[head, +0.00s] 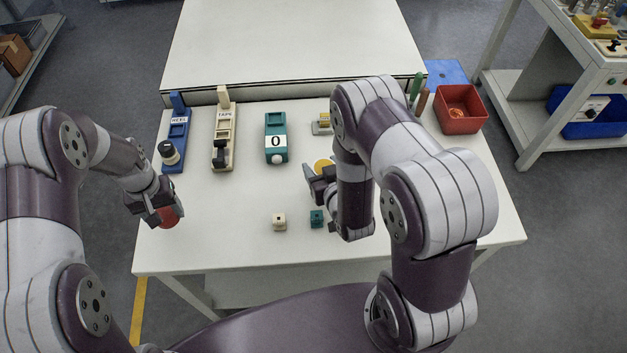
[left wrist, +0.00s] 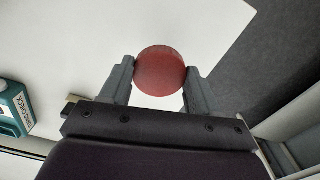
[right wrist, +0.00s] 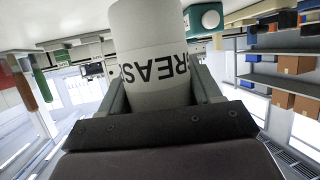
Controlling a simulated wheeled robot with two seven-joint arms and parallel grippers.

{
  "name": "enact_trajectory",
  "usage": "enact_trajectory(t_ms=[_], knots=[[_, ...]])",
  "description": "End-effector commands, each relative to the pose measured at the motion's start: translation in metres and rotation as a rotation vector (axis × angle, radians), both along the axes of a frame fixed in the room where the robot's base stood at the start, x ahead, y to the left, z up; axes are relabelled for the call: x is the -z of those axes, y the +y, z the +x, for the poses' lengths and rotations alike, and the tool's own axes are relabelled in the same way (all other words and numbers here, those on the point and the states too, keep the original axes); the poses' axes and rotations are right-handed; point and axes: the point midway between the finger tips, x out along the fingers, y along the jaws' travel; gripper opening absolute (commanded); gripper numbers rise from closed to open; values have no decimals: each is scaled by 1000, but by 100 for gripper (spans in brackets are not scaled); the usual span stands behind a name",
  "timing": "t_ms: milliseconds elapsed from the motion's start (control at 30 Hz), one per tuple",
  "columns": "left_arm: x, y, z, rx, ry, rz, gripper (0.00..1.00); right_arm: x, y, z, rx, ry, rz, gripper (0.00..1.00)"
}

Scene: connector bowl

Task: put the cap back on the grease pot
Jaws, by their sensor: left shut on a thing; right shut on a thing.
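My left gripper (head: 163,208) is shut on a round red cap (head: 173,216), held near the table's left edge. The left wrist view shows the cap (left wrist: 160,71) as a red disc between both fingers (left wrist: 160,80). My right gripper (head: 320,187) is shut on the grease pot (right wrist: 150,40), a white cylinder with black lettering that reads in part "REAS". In the head view a yellow round patch (head: 323,165) shows at that gripper, apparently the pot's open top. My right forearm hides much of the pot there. The cap and pot are well apart.
Blue (head: 177,135), cream (head: 223,135) and teal (head: 276,140) labelled holders stand along the back left. Small cream (head: 279,222) and teal (head: 317,218) blocks lie in front. A red bin (head: 461,110) is at the back right. The table's front left is clear.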

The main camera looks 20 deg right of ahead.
Motion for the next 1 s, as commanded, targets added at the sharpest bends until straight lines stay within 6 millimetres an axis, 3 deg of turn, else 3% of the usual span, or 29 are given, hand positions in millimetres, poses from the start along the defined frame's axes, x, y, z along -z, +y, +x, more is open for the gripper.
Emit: enact_trajectory(t_ms=[267,367,433,567,700,833,1000], knots=[[0,0,0,0,0,0,34,-1,-1,0,1,-1,1,8],[2,0,0,0,0,0,34,-6,-14,-1,13,-1,4,8],[5,0,0,0,0,0,34,-15,-34,-4,27,-2,10,8],[12,0,0,0,-1,0,34,-39,-82,-27,54,0,19,8],[18,0,0,0,-1,0,34,-65,-120,-65,75,-1,12,8],[21,0,0,0,-1,0,34,-80,-133,-92,83,-1,1,8],[20,0,0,0,-1,0,34,-85,-135,-100,79,0,-2,8]])
